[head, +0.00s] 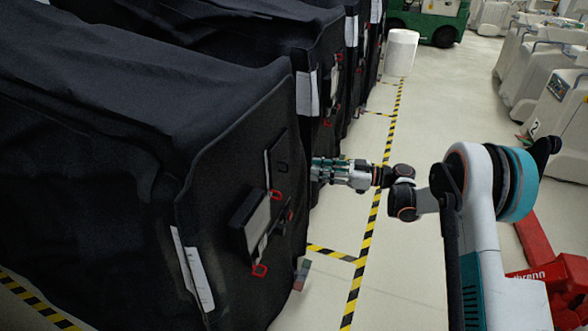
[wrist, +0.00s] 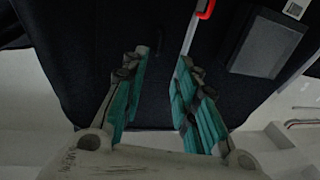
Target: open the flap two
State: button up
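The nearest cart is draped in a black cover (head: 225,160). Its end face carries a dark upright flap (head: 277,160), a grey-faced pocket (head: 250,222) and red loops (head: 260,270). I cannot tell which part is flap two. My gripper (head: 316,170) is at the right edge of that end face in the head view, beside the flap; contact cannot be judged. In the wrist view my gripper (wrist: 163,57) has its teal fingers spread, nothing visible between them but dark cloth (wrist: 110,25). A red loop (wrist: 205,10) and a grey panel (wrist: 265,48) lie beyond the right finger.
More covered carts (head: 305,55) stand in a row behind. A white bin (head: 401,52) and a green vehicle (head: 432,20) are at the back. Pale machines (head: 545,75) and a red pallet jack (head: 535,250) are on the right. The aisle floor (head: 430,110) is clear.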

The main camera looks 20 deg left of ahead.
jog(key=s+a+b, duration=0.1)
jog(key=a+b, duration=0.1)
jog(key=a, duration=0.7)
jog(key=shift+d, duration=0.1)
jog(key=shift+c, duration=0.4)
grip_shut()
